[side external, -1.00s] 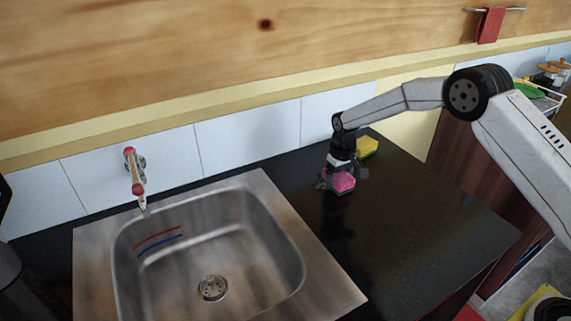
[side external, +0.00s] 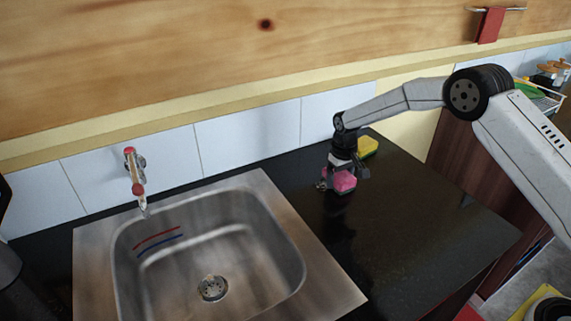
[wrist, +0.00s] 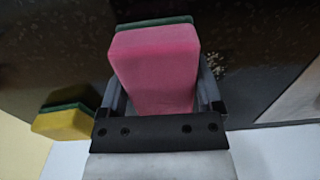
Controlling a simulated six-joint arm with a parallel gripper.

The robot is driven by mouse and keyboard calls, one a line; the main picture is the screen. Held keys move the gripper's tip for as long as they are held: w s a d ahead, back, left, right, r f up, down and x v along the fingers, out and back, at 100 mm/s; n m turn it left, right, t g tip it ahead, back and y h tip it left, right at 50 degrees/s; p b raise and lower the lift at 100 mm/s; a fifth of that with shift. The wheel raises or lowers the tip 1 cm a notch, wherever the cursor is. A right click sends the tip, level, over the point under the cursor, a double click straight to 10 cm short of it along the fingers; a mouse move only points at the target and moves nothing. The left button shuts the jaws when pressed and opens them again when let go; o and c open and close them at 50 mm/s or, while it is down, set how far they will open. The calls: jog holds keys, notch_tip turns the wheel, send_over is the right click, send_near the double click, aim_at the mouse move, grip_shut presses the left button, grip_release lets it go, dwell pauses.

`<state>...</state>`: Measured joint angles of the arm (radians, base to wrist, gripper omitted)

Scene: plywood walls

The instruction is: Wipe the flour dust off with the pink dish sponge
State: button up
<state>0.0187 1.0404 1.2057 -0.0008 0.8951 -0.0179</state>
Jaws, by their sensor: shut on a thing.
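The pink dish sponge (side external: 342,181) has a dark green layer on its far face, seen in the wrist view (wrist: 155,68). My gripper (side external: 340,177) is shut on it, with one finger on each side. It holds the sponge low at the black counter; I cannot tell whether the sponge touches the surface. A small patch of pale specks, seemingly the flour dust (wrist: 215,63), shows just right of the sponge in the wrist view. Any dust under the sponge is hidden.
A yellow sponge (side external: 367,146) with a green layer lies behind my gripper near the wall. A steel sink (side external: 318,262) with a tap (side external: 136,175) is to the left. The counter (side external: 420,215) to the right and front is clear.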

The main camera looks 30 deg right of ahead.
aim_at(315, 187)
jog(key=shift+a, duration=3.1)
jog(key=shift+w+a, duration=0.15)
jog(key=shift+a, duration=0.05)
jog(key=shift+w+d, duration=0.1)
jog(key=shift+w, duration=0.9)
jog(key=shift+w+d, duration=0.15)
jog(key=shift+d, duration=5.2)
jog(key=shift+a, duration=5.3)
jog(key=shift+a+r, duration=0.1)
jog(key=shift+r, duration=0.05)
notch_tip(315, 187, up, 8)
